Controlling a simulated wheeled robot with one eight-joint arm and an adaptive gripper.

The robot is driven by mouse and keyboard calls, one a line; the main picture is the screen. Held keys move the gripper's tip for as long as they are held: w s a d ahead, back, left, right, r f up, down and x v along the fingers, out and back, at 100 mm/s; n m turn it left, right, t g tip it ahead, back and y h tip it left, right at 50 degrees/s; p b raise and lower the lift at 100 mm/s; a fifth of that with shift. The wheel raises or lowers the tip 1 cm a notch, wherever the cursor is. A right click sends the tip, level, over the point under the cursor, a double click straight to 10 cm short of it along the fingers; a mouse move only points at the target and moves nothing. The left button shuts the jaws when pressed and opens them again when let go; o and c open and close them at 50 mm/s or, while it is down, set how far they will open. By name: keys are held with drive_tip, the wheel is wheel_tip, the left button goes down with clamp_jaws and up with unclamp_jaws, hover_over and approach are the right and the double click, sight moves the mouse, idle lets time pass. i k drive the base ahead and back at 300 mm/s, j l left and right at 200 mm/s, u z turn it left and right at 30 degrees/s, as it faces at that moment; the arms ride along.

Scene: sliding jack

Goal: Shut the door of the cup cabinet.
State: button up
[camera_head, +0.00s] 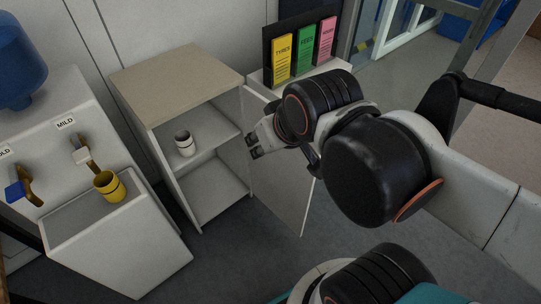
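The cup cabinet (178,75) stands in the middle left, a pale box with a beige top and one inner shelf. Its white door (280,195) stands wide open, swung out to the right. A white cup with a dark band (184,143) stands on the upper shelf. My gripper (254,146) is in front of the upper part of the door, near the open front of the cabinet. I cannot tell if it touches the door. Its fingertips look slightly apart with nothing between them. My arm hides part of the door's upper right.
A water dispenser (60,128) with a blue bottle (18,62) stands at the left. A yellow cup (108,186) sits on its ledge. Yellow, green and pink binders (304,50) stand on a white unit behind the door. Grey floor (225,265) is clear before the cabinet.

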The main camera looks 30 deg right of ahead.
sight(282, 180)
drive_tip(key=l+u, duration=0.25)
drive_tip(key=u, duration=0.2)
drive_tip(key=l+u, duration=0.3)
drive_tip(key=u, duration=0.15)
drive_tip(key=k+l+u, duration=0.1)
drive_tip(key=l, duration=0.3)
drive_tip(key=k+l, duration=0.15)
drive_tip(key=l, duration=0.25)
drive_tip(key=k+l+u, duration=0.15)
drive_tip(key=l, duration=0.25)
drive_tip(key=k+l, duration=0.15)
drive_tip(key=l, duration=0.25)
drive_tip(key=k+l+u, duration=0.15)
drive_tip(key=l, duration=0.25)
drive_tip(key=k+l, duration=0.2)
drive_tip(key=l, duration=0.15)
drive_tip(key=k+l+u, duration=0.15)
drive_tip(key=l, duration=0.25)
